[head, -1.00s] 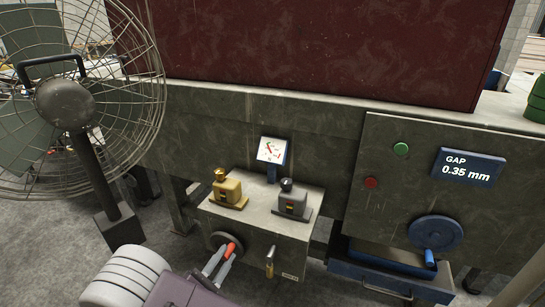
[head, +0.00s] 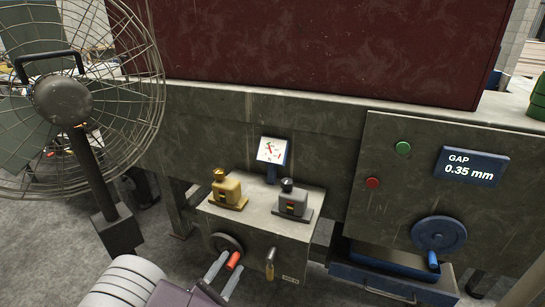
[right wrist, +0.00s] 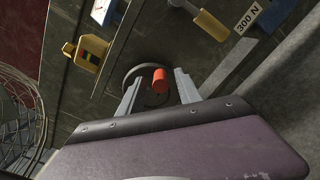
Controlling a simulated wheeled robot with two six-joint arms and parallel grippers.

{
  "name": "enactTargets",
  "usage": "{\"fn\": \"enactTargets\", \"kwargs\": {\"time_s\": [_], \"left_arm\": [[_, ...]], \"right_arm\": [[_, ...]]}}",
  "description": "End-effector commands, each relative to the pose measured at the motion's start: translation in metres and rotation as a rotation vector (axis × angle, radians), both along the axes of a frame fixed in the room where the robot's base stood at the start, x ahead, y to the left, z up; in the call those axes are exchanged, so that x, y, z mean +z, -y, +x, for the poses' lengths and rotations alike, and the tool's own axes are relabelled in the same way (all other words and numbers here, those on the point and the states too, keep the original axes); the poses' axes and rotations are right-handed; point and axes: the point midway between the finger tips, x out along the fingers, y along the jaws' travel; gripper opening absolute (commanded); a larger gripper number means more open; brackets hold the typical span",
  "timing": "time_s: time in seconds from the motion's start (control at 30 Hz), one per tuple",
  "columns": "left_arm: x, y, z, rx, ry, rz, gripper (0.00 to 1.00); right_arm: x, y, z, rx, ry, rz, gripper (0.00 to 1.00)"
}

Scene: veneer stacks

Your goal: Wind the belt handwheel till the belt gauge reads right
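The belt handwheel (head: 222,242) is a small dark wheel on the front of the grey box, with a red handle (head: 234,261) low on it. In the right wrist view the red handle (right wrist: 160,80) stands between the fingers, with a gap on each side. My right gripper (head: 232,265) is open around the handle. A small white dial gauge (head: 271,150) with red marks stands on a post behind the box; its reading is too small to make out. The right wrist view shows a "300 N" plate (right wrist: 247,19). My left gripper is out of view.
A brass block (head: 228,191) and a grey block (head: 293,201) stand on the box top. A brass lever (head: 270,263) hangs right of the handwheel. A caged fan (head: 75,110) stands left. A blue handwheel (head: 438,234) and a gap display reading 0.35 mm (head: 470,167) are right.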

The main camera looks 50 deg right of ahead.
Motion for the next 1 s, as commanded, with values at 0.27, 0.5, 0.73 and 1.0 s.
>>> {"fn": "enactTargets", "kwargs": {"time_s": [0.27,0.5,0.73,1.0], "left_arm": [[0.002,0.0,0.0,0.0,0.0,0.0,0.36],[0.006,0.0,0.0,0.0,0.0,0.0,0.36],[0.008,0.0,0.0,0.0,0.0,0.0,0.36],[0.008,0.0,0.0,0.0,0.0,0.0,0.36]], "right_arm": [[0.001,-0.013,-0.004,0.003,0.0,0.0,0.41],[0.001,-0.04,-0.016,0.004,0.0,-0.001,0.41],[0.0,-0.062,-0.026,0.001,0.0,0.001,0.41],[0.0,-0.065,-0.027,-0.001,-0.001,0.0,0.41]]}}
